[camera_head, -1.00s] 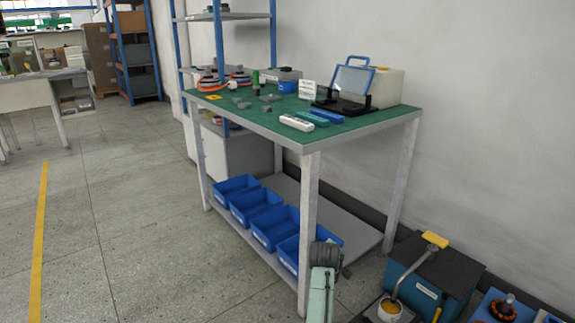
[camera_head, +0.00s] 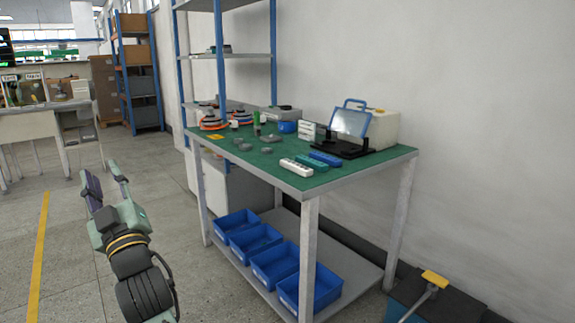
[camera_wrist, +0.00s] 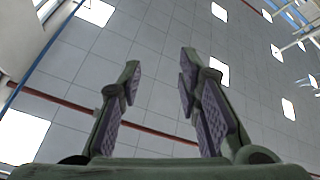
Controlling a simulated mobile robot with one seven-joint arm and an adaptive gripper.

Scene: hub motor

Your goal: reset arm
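My gripper (camera_head: 106,184) is raised at the lower left of the head view, pointing up over the floor to the left of the workbench. Its two fingers stand apart with nothing between them. In the wrist view my gripper (camera_wrist: 158,85) is open and empty, with the ceiling panels and lights behind it. It touches nothing that I can see.
A workbench with a green top (camera_head: 340,174) stands to the right, holding small parts, a power strip (camera_head: 296,167) and a framed screen device (camera_head: 350,122). Several blue bins (camera_head: 273,262) sit on its lower shelf. Open floor (camera_head: 60,270) lies to the left.

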